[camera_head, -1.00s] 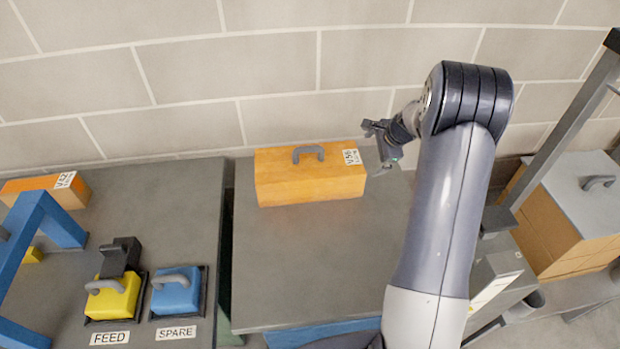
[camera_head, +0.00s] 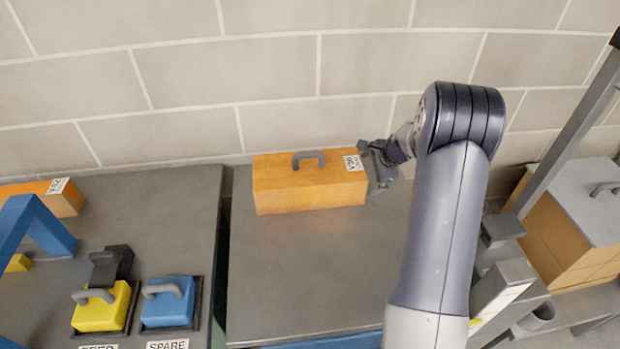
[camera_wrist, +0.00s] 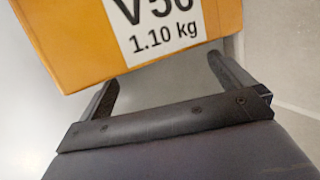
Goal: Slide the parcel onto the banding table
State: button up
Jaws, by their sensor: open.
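The parcel (camera_head: 310,190) is an orange box with a grey top handle and a white label at its right end. It lies near the wall on a grey table (camera_head: 300,270). In the wrist view the parcel (camera_wrist: 65,40) fills the upper left, its label reading 1.10 kg. My gripper (camera_head: 373,172) is at the parcel's right end, jaws open, with nothing held. I cannot tell if it touches. A second grey table (camera_head: 150,215) with a blue arch stands to the left, across a narrow gap. No sign names either as the banding table.
Another orange box (camera_head: 62,198) lies at the far left, near the blue arch (camera_head: 45,228). Yellow (camera_head: 100,310) and blue (camera_head: 167,308) handled blocks sit on the left table's front. A grey post (camera_head: 565,140) and a grey-topped carton (camera_head: 575,240) stand at right.

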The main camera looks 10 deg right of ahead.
aim_at(310, 153)
jog(key=shift+a+p, duration=0.7)
jog(key=shift+a, duration=4.8)
jog(key=shift+a+p, duration=1.25)
jog(key=shift+a, duration=2.45)
jog(key=shift+a+p, duration=0.6)
jog(key=shift+a, duration=0.65)
jog(key=shift+d+f, duration=0.1)
jog(key=shift+d, duration=0.05)
jog(key=shift+d+b, duration=0.75)
jog(key=shift+d, duration=0.65)
notch_tip(310, 153, up, 13)
jog(key=p, duration=1)
